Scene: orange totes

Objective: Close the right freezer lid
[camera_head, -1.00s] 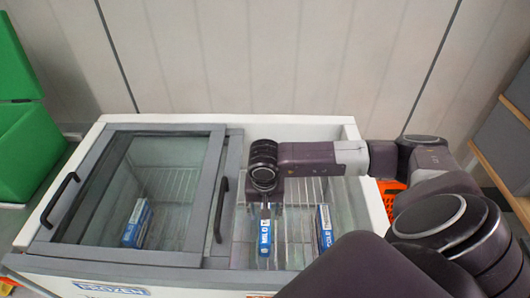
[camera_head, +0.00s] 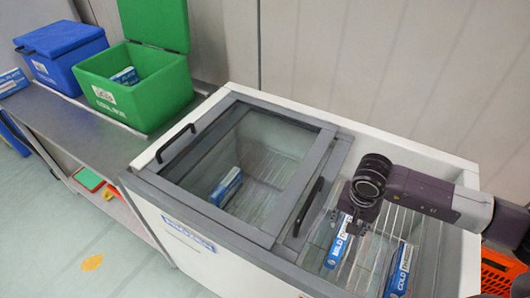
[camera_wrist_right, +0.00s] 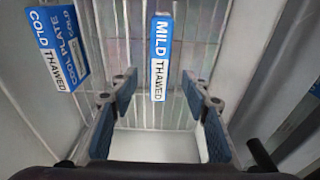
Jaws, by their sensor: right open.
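The white freezer (camera_head: 440,158) has two grey-framed glass sliding lids. Both stand over its left part, overlapping. The right lid (camera_head: 338,160) shows mostly as a grey frame strip with a black upright handle (camera_head: 308,206); the rest overlaps the left lid (camera_head: 262,150), whose handle (camera_head: 175,143) is at its left edge. The right part of the freezer is open. My right gripper (camera_head: 354,216) points down over this opening, right of the right lid's handle. It is open; its fingers also show in the right wrist view (camera_wrist_right: 159,84). My left gripper is out of view.
A blue-and-white "MILD" box (camera_head: 341,240) lies below my right gripper on the wire rack, with a "COLD" box (camera_head: 398,270) to its right. Another box (camera_head: 227,187) lies under the glass. A green cooler (camera_head: 140,90) and blue cooler (camera_head: 62,50) stand on a counter.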

